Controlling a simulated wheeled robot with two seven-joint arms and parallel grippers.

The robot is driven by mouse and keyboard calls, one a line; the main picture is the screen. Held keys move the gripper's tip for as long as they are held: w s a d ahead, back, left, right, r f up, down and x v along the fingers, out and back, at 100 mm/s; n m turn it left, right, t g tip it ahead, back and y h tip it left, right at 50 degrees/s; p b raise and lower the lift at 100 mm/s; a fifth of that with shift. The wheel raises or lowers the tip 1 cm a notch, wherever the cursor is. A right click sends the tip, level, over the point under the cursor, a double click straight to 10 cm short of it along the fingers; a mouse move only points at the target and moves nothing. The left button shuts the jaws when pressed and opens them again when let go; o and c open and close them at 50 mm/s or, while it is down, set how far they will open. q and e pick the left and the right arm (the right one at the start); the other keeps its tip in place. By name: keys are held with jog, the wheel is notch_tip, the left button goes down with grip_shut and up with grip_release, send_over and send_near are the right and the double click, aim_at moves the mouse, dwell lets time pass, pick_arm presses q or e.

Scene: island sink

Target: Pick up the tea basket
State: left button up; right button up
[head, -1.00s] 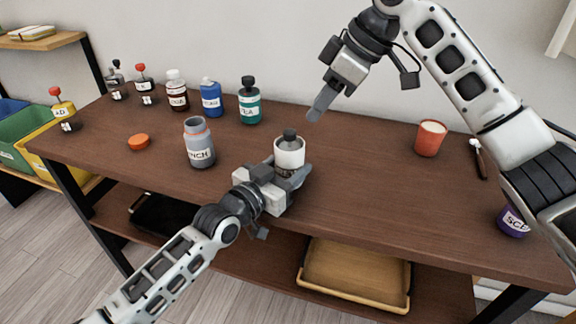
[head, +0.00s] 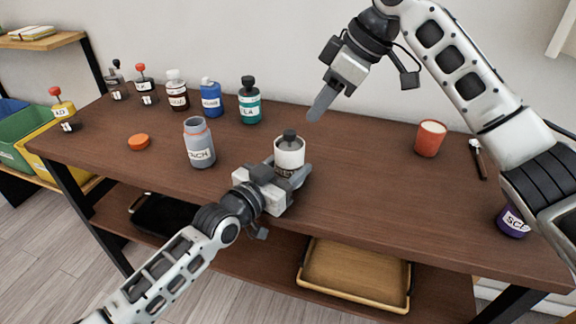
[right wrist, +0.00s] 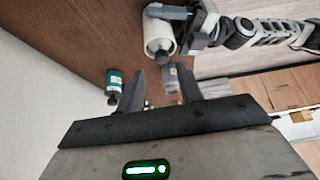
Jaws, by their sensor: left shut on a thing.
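I cannot make out anything that is clearly a tea basket. My left gripper (head: 291,180) is shut on a white jar (head: 289,152) with a black knob on top. The jar stands upright over the middle of the table (head: 345,205), and the fingers hide its lower part and most of its label. I cannot tell whether its base touches the table. The jar also shows in the right wrist view (right wrist: 159,36). My right gripper (head: 318,108) hangs empty above the back of the table, its fingers apart in the right wrist view (right wrist: 160,88).
A grey bottle (head: 200,150) stands left of the jar, near an orange cap (head: 138,142). Several bottles, among them a green one (head: 250,104) and a blue one (head: 211,101), line the back left. A red cup (head: 429,140) stands right. The table's middle right is clear.

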jog(key=shift+o, duration=1.4)
jog(key=m+t+h, duration=0.2)
jog(key=m+h, duration=0.2)
jog(key=m, duration=0.7)
send_near(290, 132)
jog(key=x, duration=0.9)
jog(key=shift+f, duration=0.25)
grip_shut()
